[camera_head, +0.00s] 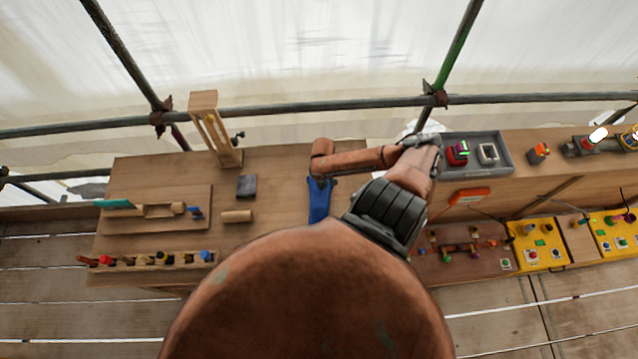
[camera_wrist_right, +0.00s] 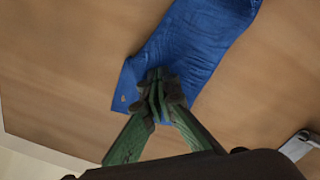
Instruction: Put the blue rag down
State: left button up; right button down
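The blue rag shows below my right gripper in the head view (camera_head: 319,206), over the wooden bench (camera_head: 265,190). In the right wrist view the rag (camera_wrist_right: 200,45) is a long creased strip running to the upper right, with a loose corner left of the fingers. My right gripper (camera_wrist_right: 158,88) has its green fingers brought together on the near end of the rag, pinching it; it shows small in the head view (camera_head: 319,181). I cannot tell whether the rag touches the bench top. My left gripper is not in view.
A dark square block (camera_head: 246,186), a wooden cylinder (camera_head: 237,216) and a tool rack (camera_head: 150,261) are to the left. A wooden post frame (camera_head: 213,130) stands at the back. A grey tray (camera_head: 508,152) is to the right. Bench around the rag looks clear.

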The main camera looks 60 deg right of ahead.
notch_tip(320, 180, up, 4)
jog(key=p, duration=0.3)
jog(key=shift+r, duration=0.1)
jog(key=shift+r+b, duration=0.3)
jog(key=shift+r, duration=2.15)
